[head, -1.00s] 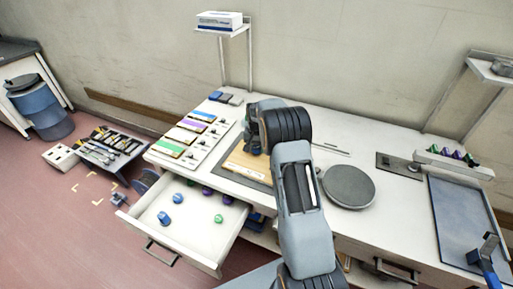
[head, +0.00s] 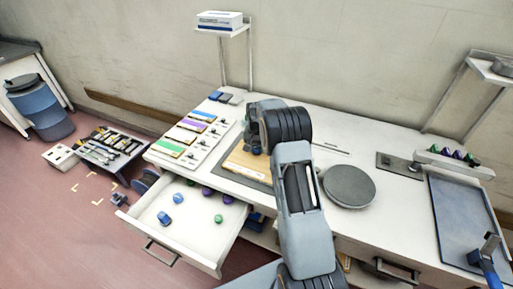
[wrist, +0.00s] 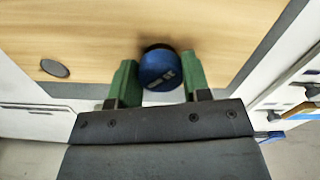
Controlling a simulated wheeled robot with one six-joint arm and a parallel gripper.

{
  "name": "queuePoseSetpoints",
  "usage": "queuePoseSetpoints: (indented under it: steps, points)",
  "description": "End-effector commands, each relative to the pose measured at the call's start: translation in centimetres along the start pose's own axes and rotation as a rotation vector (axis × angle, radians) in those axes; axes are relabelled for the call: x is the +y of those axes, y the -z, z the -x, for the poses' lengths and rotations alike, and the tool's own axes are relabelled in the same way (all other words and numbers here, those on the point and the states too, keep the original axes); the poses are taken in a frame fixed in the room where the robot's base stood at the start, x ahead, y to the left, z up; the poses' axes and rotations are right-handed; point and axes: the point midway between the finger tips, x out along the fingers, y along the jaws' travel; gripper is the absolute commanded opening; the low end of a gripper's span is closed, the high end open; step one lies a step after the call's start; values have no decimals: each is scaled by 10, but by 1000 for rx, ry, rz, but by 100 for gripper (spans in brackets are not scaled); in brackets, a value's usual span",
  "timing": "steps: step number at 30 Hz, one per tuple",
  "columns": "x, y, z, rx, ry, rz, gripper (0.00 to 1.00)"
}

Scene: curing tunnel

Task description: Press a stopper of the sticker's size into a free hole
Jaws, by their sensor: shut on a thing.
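My gripper (wrist: 160,78) is shut on a blue stopper (wrist: 160,68), with one green finger on each side. The stopper is over the wooden board (wrist: 95,30), and a dark rim shows just behind its far edge. I cannot tell how deep it sits. A dark round spot that looks like a hole (wrist: 55,68) lies to the left on the board. In the head view the board (head: 243,165) lies on the bench, and my arm hides part of it. The sticker cannot be made out.
The open drawer (head: 180,240) at the bench front holds loose blue, purple and green stoppers. A panel (head: 168,151) with coloured strips stands left of the board. A round grey disc (head: 349,186) lies to its right. A rack with stoppers (head: 450,164) stands far right.

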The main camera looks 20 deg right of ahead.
Motion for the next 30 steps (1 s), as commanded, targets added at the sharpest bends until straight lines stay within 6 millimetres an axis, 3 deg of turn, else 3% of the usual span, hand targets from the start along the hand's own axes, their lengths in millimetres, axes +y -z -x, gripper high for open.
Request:
queuePoseSetpoints:
  steps: [30]
  points:
    - [0,0,-8,-1,0,0,21]
